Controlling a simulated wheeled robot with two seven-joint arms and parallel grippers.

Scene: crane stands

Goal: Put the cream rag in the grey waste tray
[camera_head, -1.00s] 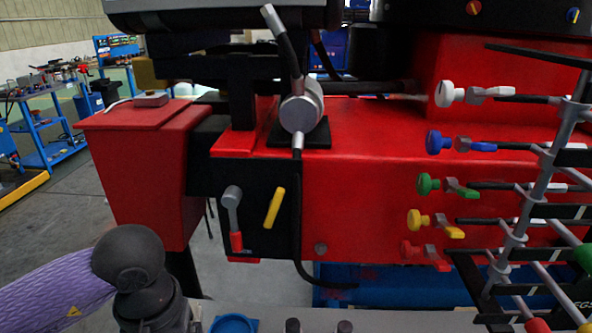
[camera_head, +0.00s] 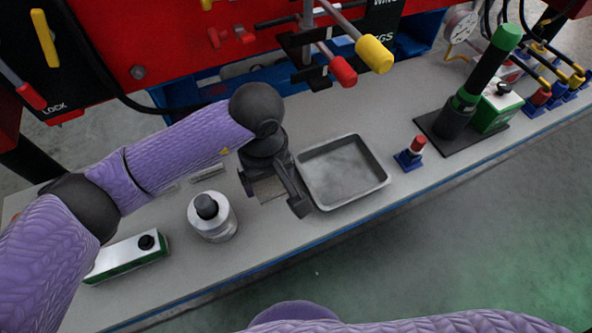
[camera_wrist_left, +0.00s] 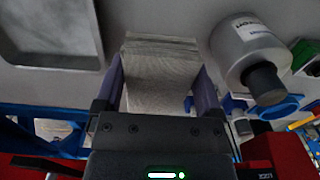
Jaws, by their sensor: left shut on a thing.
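The cream rag (camera_head: 268,188) is a folded, pale piece between the fingers of my left gripper (camera_head: 274,194). In the left wrist view the rag (camera_wrist_left: 160,72) fills the gap between the two fingers, and the gripper is shut on it. The grey waste tray (camera_head: 345,172) is a shallow rectangular tray on the bench, just right of the gripper in the head view. It shows at the upper left of the left wrist view (camera_wrist_left: 52,28). The rag is beside the tray, not over its middle. My right gripper is out of view.
A white bottle with a dark cap (camera_head: 212,217) stands close left of the gripper. A green-and-white box (camera_head: 128,257) lies farther left. A small blue-and-red item (camera_head: 411,153) and a dark stand (camera_head: 459,122) are right of the tray. Coloured levers (camera_head: 373,54) overhang behind it.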

